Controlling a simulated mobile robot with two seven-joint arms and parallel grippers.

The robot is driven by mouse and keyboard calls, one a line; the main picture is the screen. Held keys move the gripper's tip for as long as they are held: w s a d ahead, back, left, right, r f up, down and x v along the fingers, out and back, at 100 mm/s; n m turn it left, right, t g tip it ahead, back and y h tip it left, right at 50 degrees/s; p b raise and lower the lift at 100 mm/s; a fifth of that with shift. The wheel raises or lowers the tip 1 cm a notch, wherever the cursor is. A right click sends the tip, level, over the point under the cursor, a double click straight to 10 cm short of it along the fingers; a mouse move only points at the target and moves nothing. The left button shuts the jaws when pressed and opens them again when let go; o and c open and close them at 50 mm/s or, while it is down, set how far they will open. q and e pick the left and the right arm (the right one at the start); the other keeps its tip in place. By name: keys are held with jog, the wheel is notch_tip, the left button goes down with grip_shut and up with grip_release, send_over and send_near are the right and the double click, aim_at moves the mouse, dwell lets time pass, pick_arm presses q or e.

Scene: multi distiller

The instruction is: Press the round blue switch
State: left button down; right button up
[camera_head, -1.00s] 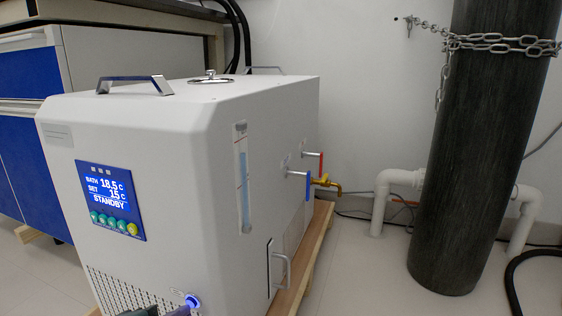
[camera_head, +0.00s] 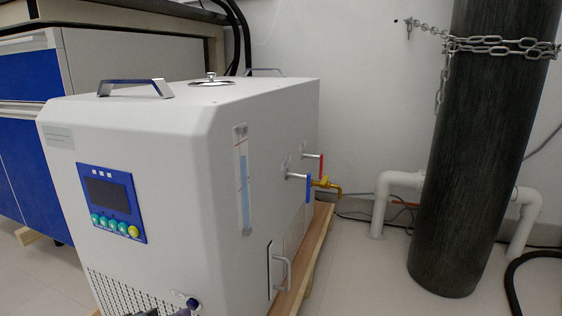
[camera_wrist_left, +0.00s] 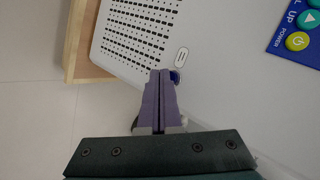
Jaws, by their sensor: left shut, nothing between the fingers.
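The round blue switch (camera_head: 193,302) is low on the front of the white machine (camera_head: 150,130), near its right front edge. It is dark, with no glow. My left gripper (camera_head: 181,312) is at the bottom edge of the head view, with its tips right at the switch. In the left wrist view the purple fingers (camera_wrist_left: 160,73) are shut together and empty. The switch (camera_wrist_left: 176,76) shows just right of the tips, partly hidden by them. I cannot tell whether they touch it. The display (camera_head: 107,192) is blank. My right gripper is not in view.
A row of green buttons and a yellow one (camera_head: 134,231) lies under the display. Valves with a blue handle (camera_head: 308,188) and a red handle (camera_head: 321,166) stick out from the machine's side. A dark cylinder (camera_head: 475,160) stands chained at the right. Blue cabinets (camera_head: 30,150) are at the left.

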pick_arm(q)
jog(key=shift+s+r, duration=0.1)
jog(key=shift+s, duration=0.15)
jog(key=shift+s+a, duration=0.15)
jog(key=shift+s+a+p, duration=0.35)
jog(key=shift+s+p, duration=0.05)
jog(key=shift+s, duration=0.55)
jog(key=shift+s+a+p, duration=0.3)
jog(key=shift+s+p, duration=0.1)
jog(key=shift+s, duration=0.5)
jog(key=shift+s+a+p, duration=0.35)
jog(key=shift+s+p, duration=0.05)
jog(key=shift+s, duration=0.55)
jog(key=s+a+r+n+g+p, duration=0.1)
jog(key=s+r+n+g+p, duration=0.4)
jog(key=r+p, duration=1.9)
jog(key=s+r+n+p, duration=0.4)
jog(key=s+r+p, duration=0.3)
jog(key=r+p, duration=1.65)
jog(key=s+a+r+n+g+p, duration=0.1)
jog(key=s+r+n+g+p, duration=0.4)
jog(key=r+p, duration=1.9)
notch_tip(320, 180, up, 39)
jog(key=s+t+p, duration=0.1)
jog(key=t+p, duration=0.1)
jog(key=p, duration=3)
jog(key=shift+r+m, duration=0.15)
jog(key=shift+m, duration=0.15)
